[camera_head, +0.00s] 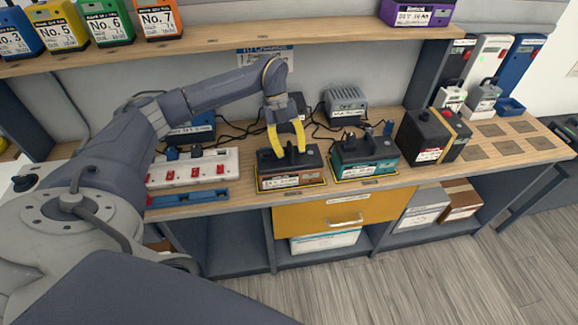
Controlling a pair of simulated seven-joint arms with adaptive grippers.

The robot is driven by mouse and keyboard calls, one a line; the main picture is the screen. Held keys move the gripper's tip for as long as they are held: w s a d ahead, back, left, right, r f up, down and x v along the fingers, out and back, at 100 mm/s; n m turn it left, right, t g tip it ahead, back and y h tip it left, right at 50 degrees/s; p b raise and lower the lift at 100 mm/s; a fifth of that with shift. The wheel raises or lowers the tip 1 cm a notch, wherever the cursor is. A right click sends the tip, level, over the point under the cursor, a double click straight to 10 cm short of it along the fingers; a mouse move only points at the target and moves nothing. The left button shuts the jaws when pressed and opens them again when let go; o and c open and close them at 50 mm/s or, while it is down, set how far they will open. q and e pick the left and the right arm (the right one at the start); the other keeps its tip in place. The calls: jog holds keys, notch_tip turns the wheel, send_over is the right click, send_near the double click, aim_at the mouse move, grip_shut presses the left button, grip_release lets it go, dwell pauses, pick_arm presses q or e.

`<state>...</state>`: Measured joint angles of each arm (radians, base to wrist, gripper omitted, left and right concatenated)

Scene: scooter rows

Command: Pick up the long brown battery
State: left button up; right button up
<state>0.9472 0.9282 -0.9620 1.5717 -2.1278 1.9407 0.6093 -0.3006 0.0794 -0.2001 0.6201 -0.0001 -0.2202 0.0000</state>
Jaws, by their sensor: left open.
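The long brown battery (277,181) lies on a yellow-edged base on the bench, in the middle of the view. It has a brown front with a white label and a dark top with a handle. My left gripper (286,148) points down at its top, its two yellow fingers apart on either side of the handle area. Whether the fingers touch the battery I cannot tell. My right gripper does not show.
A teal battery (368,157) sits close on the right, and a black battery (428,137) stands beyond it. A white power strip (194,170) lies on the left. A shelf (230,37) with several numbered batteries runs above. Cables and a grey charger (345,101) are behind.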

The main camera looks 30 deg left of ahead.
pick_arm(q)
jog(key=shift+f, duration=0.15)
grip_shut()
dwell(0.4)
